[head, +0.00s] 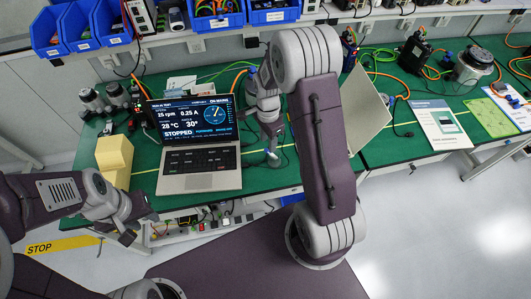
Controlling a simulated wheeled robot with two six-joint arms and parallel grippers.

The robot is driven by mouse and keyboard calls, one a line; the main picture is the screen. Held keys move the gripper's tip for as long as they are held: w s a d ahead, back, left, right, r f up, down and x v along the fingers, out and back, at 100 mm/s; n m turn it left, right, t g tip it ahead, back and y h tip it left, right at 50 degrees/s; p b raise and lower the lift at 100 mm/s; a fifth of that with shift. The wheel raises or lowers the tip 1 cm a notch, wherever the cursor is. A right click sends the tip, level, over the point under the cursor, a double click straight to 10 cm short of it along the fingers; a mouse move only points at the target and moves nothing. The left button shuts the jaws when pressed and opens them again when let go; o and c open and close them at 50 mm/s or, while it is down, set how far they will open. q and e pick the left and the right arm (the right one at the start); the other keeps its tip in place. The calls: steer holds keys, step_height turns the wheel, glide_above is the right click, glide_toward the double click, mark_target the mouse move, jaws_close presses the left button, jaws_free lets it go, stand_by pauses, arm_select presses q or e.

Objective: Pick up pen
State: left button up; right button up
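I cannot make out a pen clearly in the head view. My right gripper (271,154) points down over the green bench top, just right of the laptop. A small pale spot shows at its tips, too small to identify, and I cannot tell whether the fingers are shut. My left gripper (140,229) is in front of the bench's front edge, below and left of the laptop. Its fingers look spread and empty. My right arm hides part of the bench behind it.
An open laptop (199,171) stands on the green bench (255,178), with yellow blocks (114,157) to its left. A second screen or panel (364,108) stands behind my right arm. Blue bins (215,17) line the shelf above. A leaflet (441,124) lies at right.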

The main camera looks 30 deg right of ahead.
mark_target(268, 152)
step_height(268, 152, down, 7)
steer(key=shift+f, duration=0.1)
jaws_close()
stand_by(0.3)
